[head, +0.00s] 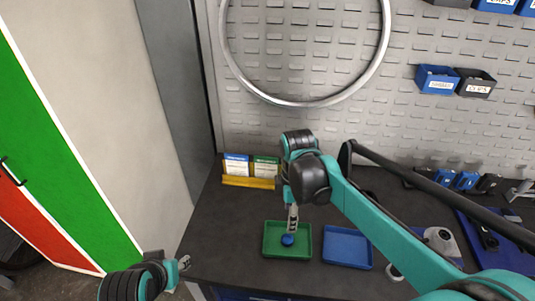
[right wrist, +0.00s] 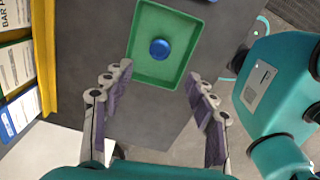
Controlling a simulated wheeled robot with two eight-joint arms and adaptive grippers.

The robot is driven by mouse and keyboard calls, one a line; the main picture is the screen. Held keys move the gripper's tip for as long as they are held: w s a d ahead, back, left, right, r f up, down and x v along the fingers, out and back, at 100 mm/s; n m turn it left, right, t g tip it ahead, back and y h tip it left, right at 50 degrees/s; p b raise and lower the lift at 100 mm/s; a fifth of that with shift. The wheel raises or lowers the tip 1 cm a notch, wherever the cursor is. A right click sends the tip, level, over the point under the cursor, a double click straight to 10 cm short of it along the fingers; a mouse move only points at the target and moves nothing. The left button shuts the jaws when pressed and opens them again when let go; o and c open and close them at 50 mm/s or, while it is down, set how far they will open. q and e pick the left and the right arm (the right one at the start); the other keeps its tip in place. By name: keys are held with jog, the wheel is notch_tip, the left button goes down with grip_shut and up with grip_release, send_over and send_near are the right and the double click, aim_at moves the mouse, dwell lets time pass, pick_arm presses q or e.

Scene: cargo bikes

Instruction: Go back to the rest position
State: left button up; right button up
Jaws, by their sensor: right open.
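My right gripper (head: 292,222) points down over the green tray (head: 271,249). In the right wrist view its two fingers (right wrist: 160,72) are spread wide with nothing between them. A round blue object (head: 287,240) lies in the green tray, and it also shows beyond the fingertips in the right wrist view (right wrist: 159,49). The gripper is apart from it in that view. My left gripper (head: 184,263) is low at the table's left front edge; it is too small to tell whether its fingers are open or shut.
A blue tray (head: 347,248) sits right of the green one. A yellow holder (head: 247,182) with blue and green packets stands at the back left. Blue and dark bins (head: 437,80) and a wheel rim (head: 305,103) hang on the panel. A dark bar (head: 410,178) crosses the right side.

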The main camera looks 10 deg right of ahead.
jog(key=s+d+m+t, duration=0.2)
jog(key=s+m, duration=0.3)
jog(key=m, duration=0.3)
jog(key=s+d+m+t, duration=0.2)
jog(key=s+m+t, duration=0.3)
jog(key=m, duration=0.3)
jog(key=shift+d+f, duration=0.2)
jog(key=shift+d, duration=0.05)
jog(key=shift+c, duration=0.2)
